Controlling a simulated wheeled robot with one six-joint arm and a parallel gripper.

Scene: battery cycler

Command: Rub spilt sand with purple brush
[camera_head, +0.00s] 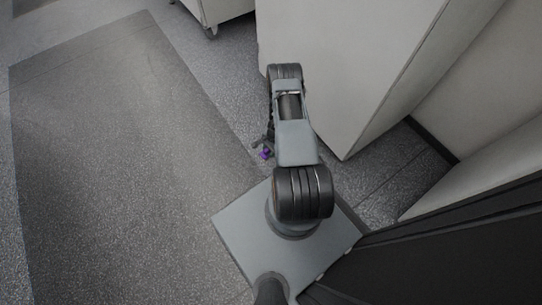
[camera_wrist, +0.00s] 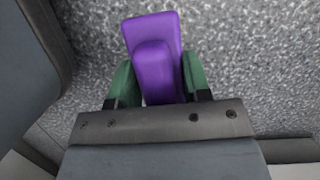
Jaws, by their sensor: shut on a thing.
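The purple brush (camera_wrist: 155,62) is in my gripper (camera_wrist: 156,82), between its two green fingers, in the wrist view. My gripper is shut on it. In the head view a small purple part of the brush (camera_head: 265,154) shows beside my arm, low over the speckled floor. My gripper (camera_head: 262,146) is mostly hidden there by the arm. The brush's bristles cannot be made out. I cannot make out any spilt sand in either view.
A large pale cabinet (camera_head: 320,60) stands close behind and right of my arm. A dark grey mat (camera_head: 120,170) covers the floor at left. A wheeled white unit (camera_head: 222,10) stands at the top. The floor at left is clear.

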